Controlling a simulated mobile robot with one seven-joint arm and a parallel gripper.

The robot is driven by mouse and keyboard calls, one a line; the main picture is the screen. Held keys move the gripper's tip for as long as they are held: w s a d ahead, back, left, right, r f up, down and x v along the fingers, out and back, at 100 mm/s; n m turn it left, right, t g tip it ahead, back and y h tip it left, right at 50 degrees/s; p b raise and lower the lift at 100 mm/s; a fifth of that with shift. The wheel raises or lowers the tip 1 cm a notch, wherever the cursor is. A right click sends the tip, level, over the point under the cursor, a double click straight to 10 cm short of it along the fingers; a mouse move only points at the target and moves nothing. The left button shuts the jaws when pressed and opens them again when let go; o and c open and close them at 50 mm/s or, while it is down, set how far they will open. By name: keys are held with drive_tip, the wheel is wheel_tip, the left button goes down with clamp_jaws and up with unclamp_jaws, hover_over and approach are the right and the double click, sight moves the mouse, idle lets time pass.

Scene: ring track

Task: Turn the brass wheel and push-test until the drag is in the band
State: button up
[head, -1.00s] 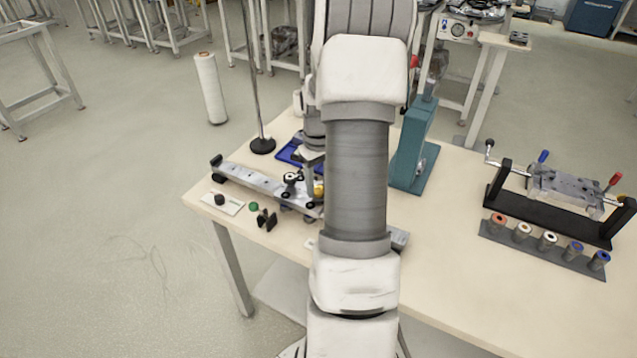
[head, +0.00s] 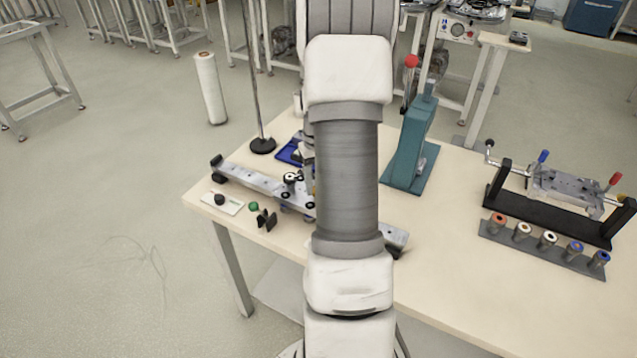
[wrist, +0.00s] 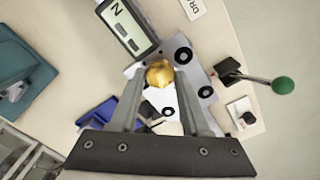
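The brass wheel (wrist: 159,73) is a round gold knob near the middle of the wrist view. My gripper (wrist: 160,76) has one finger on each side of it, and the fingers look apart, with narrow gaps to the wheel. Whether either finger touches it is hard to tell. Below the wheel is a pale plate with black round parts (wrist: 183,54). A grey display (wrist: 129,24) marked N is at the upper left; I cannot read a value. In the head view, the long metal track (head: 247,181) lies on the table, its middle hidden by my arm.
A green-balled lever (wrist: 283,85) and a white plate with a black knob (head: 221,202) lie near the table's left edge. A blue tray (head: 287,151) is behind the track. A teal press (head: 408,150) stands to the right, with a black-framed fixture (head: 550,205) farther right.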

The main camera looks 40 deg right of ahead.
drive_tip(key=o, duration=0.5)
drive_tip(key=shift+c, duration=0.2)
wheel_tip(320, 180, up, 18)
drive_tip(key=p, duration=0.2)
drive_tip(key=shift+f, duration=0.25)
